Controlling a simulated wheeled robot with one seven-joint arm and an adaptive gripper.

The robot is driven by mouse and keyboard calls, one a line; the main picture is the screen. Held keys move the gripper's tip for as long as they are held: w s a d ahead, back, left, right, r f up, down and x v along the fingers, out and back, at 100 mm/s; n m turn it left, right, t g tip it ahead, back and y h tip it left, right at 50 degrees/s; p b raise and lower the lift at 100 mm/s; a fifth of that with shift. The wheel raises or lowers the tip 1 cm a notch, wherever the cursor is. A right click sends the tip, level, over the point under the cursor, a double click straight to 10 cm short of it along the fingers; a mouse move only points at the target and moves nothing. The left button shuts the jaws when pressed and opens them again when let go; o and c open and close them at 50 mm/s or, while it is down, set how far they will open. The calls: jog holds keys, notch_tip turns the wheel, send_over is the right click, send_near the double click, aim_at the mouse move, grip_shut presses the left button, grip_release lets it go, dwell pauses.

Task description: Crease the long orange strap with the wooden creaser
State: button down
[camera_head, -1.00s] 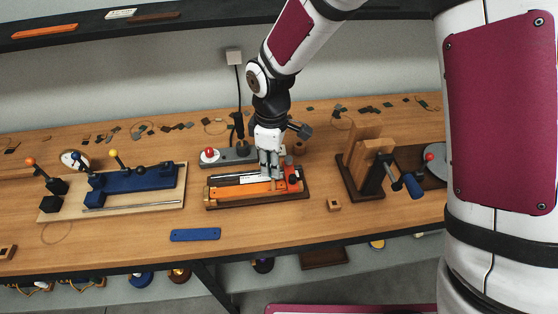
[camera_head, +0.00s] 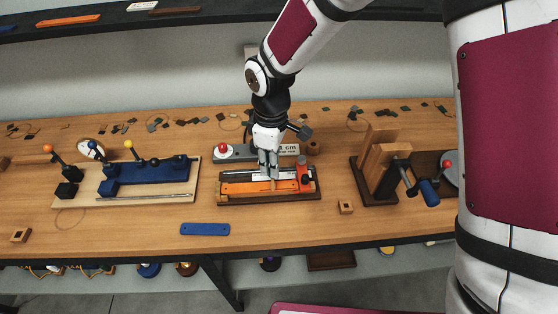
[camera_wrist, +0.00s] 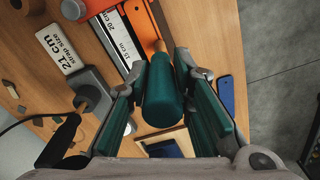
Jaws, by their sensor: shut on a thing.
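The long orange strap (camera_head: 245,188) lies flat in a dark wooden tray (camera_head: 232,201) on the bench. A white ruler (camera_head: 240,177) lies behind it, and a red-orange block (camera_head: 304,177) stands at the tray's right end. My gripper (camera_head: 269,174) is above the strap's middle. The tip points at the orange strap (camera_wrist: 145,25). I cannot tell whether it touches.
A grey box with a red button (camera_head: 222,149) stands behind the tray. A blue strap (camera_head: 205,229) lies in front. A blue lever fixture (camera_head: 150,171) is at left, a wooden press with a crank (camera_head: 380,165) at right. Another orange strap (camera_head: 68,19) lies on the shelf.

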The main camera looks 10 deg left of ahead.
jog(key=shift+a, duration=0.25)
jog(key=shift+s+a, duration=0.1)
jog(key=shift+s+a, duration=0.2)
jog(key=shift+a, duration=1.2)
jog(key=shift+b, duration=0.3)
jog(key=shift+s+a, duration=0.15)
jog(key=shift+a, duration=0.6)
jog(key=shift+s+a, duration=0.15)
jog(key=shift+a, duration=0.6)
jog(key=shift+a+b, duration=0.1)
jog(key=shift+b, duration=0.2)
jog(key=shift+s+a+b, duration=0.15)
jog(key=shift+a, duration=0.55)
jog(key=shift+s+a+b, duration=0.1)
jog(key=shift+a+b, duration=0.05)
jog(key=shift+a, duration=0.55)
